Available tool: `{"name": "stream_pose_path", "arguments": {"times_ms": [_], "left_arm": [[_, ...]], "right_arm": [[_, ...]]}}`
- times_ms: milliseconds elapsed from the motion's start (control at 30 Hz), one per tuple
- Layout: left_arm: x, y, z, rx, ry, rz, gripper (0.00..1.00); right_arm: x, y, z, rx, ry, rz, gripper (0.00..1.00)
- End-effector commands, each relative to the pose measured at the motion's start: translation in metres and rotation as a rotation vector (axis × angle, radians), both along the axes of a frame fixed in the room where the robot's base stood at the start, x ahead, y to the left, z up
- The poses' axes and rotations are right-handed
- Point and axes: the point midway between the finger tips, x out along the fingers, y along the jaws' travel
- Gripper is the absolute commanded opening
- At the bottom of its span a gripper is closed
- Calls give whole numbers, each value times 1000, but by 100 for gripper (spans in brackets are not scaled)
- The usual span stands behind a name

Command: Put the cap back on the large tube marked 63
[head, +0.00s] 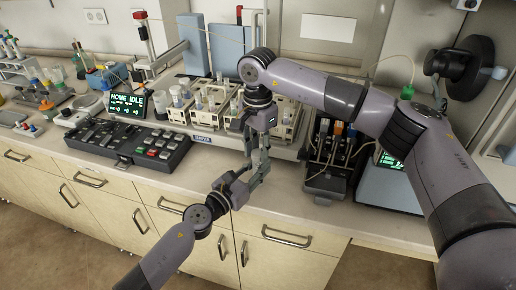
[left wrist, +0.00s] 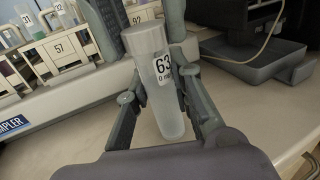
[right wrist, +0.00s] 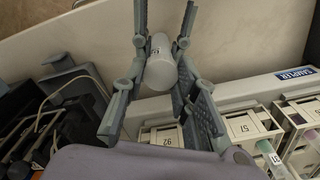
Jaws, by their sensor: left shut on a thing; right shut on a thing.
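The large tube marked 63 (left wrist: 158,95) is whitish and translucent, and stands nearly upright in the left wrist view. My left gripper (head: 259,172) is shut around its body above the counter's front edge. A pale cap (left wrist: 144,36) is at the tube's top, with no clear gap below it. My right gripper (head: 262,150) comes down from above, its fingers shut on the cap's sides. In the right wrist view the round cap top (right wrist: 160,74) lies between those fingers. Whether the cap is fully seated cannot be told. In the head view the fingers mostly hide the tube.
The sampler (head: 205,139), with several numbered racks of tubes, stands behind the grippers. A keypad (head: 125,145) and small display (head: 127,105) are to the left. A pump unit (head: 330,160) with thin tubing is close on the right. The counter strip (left wrist: 235,110) below the tube is clear.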

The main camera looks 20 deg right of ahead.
Motion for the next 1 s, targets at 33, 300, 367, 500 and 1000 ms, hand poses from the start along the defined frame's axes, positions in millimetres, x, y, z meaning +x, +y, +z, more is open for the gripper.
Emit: {"name": "stream_pose_path", "arguments": {"times_ms": [33,300,367,500,1000], "left_arm": [[-1,-1,0,0,0,-3,0],[-1,-1,0,0,0,-4,0],[-1,-1,0,0,0,-4,0],[-2,-1,0,0,0,-4,0],[-2,-2,0,1,-1,-6,0]], "right_arm": [[1,0,0,1,-3,-65,0],[1,1,0,0,-3,-578,0],[1,1,0,0,-3,-694,0],[1,1,-1,0,-3,-965,0],[1,1,0,1,-4,-1561,0]]}}
